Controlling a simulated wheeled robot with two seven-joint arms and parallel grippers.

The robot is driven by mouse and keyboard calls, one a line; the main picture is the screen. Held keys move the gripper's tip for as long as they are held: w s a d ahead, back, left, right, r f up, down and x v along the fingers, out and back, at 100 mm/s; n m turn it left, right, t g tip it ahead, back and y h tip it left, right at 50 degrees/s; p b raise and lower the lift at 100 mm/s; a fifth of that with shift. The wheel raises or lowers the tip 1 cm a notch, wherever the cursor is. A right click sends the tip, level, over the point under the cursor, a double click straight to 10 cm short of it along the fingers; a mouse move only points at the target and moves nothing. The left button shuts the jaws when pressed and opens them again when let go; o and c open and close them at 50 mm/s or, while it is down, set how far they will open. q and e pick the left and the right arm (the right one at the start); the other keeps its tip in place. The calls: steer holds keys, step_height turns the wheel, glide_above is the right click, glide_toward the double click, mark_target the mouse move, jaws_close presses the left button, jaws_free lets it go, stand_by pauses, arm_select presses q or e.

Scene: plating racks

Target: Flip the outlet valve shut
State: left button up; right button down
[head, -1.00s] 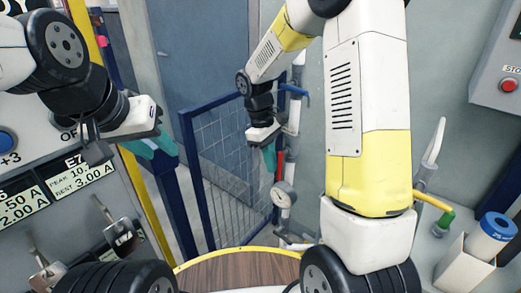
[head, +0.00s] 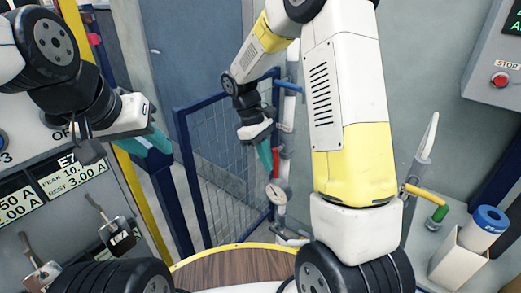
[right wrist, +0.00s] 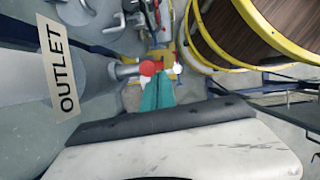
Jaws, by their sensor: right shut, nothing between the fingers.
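The outlet valve's red lever (head: 276,160) stands roughly upright beside the vertical pipe, above a round gauge. In the right wrist view, its red end (right wrist: 147,67) shows just beyond my teal fingertips, near a grey pipe with an OUTLET label (right wrist: 58,68). My right gripper (head: 266,162) is shut and empty, pointing down close beside the lever. Its fingers also show together in the right wrist view (right wrist: 158,80). I cannot tell whether they touch the lever. My left gripper (head: 160,141) is at the left, well away from the valve; its jaw gap is not clear.
A blue mesh gate (head: 225,150) stands behind and left of the pipe. The round gauge (head: 277,194) sits below the lever. A wooden round top with a yellow rim (head: 235,267) is in front. A control panel (head: 95,185) is near my left arm.

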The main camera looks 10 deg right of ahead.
mark_target(277, 165)
steer(key=s+d+g+h, duration=0.2)
steer(key=g+h, duration=0.1)
steer(key=shift+f, duration=0.3)
steer(key=shift+s+d+g+h, duration=0.15)
steer(key=shift+g+h, duration=0.35)
steer(key=shift+s+d+r, duration=0.3)
steer(key=shift+s+d, duration=0.1)
steer(key=shift+s+d+g+h, duration=0.1)
steer(key=shift+g+h, duration=0.2)
steer(key=shift+d+r, duration=0.15)
steer(key=shift+d, duration=0.05)
stand_by(0.5)
